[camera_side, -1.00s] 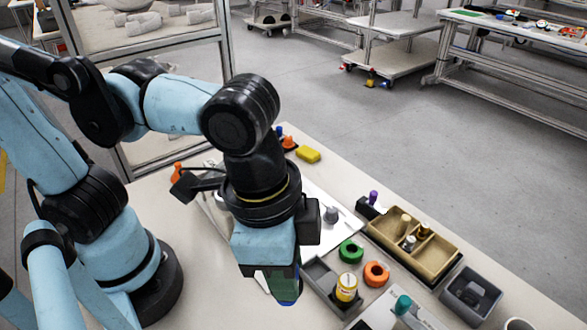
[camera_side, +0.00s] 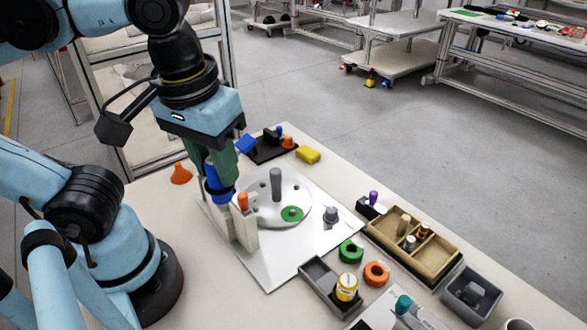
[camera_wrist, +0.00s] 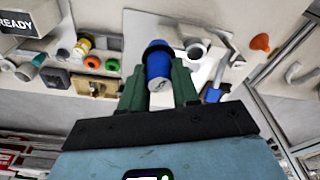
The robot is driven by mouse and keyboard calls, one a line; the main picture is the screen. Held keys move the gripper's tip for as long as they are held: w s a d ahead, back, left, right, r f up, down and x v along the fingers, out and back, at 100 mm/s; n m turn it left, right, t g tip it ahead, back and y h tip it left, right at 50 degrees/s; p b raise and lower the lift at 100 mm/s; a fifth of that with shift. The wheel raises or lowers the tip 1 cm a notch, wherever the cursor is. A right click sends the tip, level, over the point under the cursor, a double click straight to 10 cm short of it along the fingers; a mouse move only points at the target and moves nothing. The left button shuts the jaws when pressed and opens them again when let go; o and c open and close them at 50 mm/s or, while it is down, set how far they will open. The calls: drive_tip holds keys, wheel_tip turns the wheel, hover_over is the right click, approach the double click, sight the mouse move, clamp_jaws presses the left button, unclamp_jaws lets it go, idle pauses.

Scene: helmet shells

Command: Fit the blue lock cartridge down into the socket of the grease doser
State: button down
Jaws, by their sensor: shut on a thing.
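The blue lock cartridge (camera_side: 213,178) is held upright between the green fingers of my gripper (camera_side: 219,168), at the left side of the grease doser. In the wrist view the cartridge (camera_wrist: 158,62) sits between both fingers (camera_wrist: 158,88), with a dark collar at its far end.
An orange funnel (camera_side: 181,174) stands left of the doser. Green (camera_side: 350,250) and orange (camera_side: 376,273) rings, a yellow jar (camera_side: 346,288) and a brown tray (camera_side: 413,240) lie to the right.

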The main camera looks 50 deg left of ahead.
drive_tip(key=shift+w+a+f, duration=0.7)
drive_tip(key=shift+a+f, duration=0.8)
drive_tip(key=shift+f, duration=0.15)
drive_tip(key=shift+w+a+f, duration=0.75)
drive_tip(key=shift+a+f, duration=0.75)
drive_tip(key=shift+f, duration=0.2)
drive_tip(key=shift+w+a+f, duration=0.7)
drive_tip(key=shift+a+f, duration=0.8)
drive_tip(key=shift+f, duration=0.15)
drive_tip(key=shift+f, duration=0.15)
drive_tip(key=c, duration=0.8)
unclamp_jaws()
drive_tip(key=shift+d, duration=0.1)
wheel_tip(320, 180, up, 12)
drive_tip(key=s, duration=0.2)
drive_tip(key=w+f+m+t, duration=0.1)
drive_tip(key=w+f+t, duration=0.1)
drive_tip(key=w+f, duration=0.1)
drive_tip(key=w+d+f+m+t, duration=0.1)
drive_tip(key=w+f+m, duration=0.1)
drive_tip(key=w+f, duration=0.1)
drive_tip(key=w+f+m+t, duration=0.1)
drive_tip(key=w+f+t, duration=0.1)
drive_tip(key=w+f, duration=0.1)
drive_tip(key=shift+w+d+f+m+t+h, duration=0.15)
drive_tip(key=shift+w+d+m+t+h, duration=0.2)
drive_tip(key=shift+w, duration=0.4)
